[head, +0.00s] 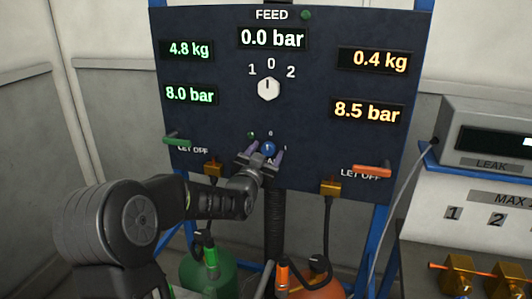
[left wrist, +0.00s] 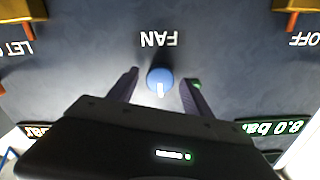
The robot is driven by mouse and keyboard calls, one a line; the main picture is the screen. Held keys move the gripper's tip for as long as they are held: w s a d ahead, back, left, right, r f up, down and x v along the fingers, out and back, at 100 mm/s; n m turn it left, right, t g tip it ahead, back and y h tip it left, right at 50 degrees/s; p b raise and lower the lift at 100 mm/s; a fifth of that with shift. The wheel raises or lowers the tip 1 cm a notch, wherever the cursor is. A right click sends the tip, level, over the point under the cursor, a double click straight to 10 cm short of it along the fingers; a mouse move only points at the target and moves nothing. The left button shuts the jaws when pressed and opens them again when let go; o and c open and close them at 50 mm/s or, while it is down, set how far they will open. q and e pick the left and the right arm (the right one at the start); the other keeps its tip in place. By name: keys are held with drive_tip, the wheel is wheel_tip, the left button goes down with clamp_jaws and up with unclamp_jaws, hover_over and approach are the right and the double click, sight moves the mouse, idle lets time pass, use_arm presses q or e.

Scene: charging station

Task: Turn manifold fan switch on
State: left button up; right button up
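The fan switch is a small round blue knob (head: 269,147) low on the dark panel, with a 0 above it and a 1 to its right. In the left wrist view, which is upside down, the blue knob (left wrist: 160,79) sits by the word FAN, its white pointer line towards the 0 side. My left gripper (head: 265,153) is open at the panel, one finger on each side of the knob. The left wrist view shows gaps between the knob and both fingers of the gripper (left wrist: 158,84). My right gripper is not in view.
A white selector knob (head: 268,89) marked 1, 0, 2 is higher on the panel. A green lever (head: 177,140) is at left, an orange lever (head: 372,171) at right. Green (head: 208,272) and orange (head: 312,287) tanks stand below. A leak device (head: 490,135) is at far right.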

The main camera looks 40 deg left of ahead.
use_arm(q)
clamp_jaws()
idle(0.4)
drive_tip(key=shift+f, duration=0.1)
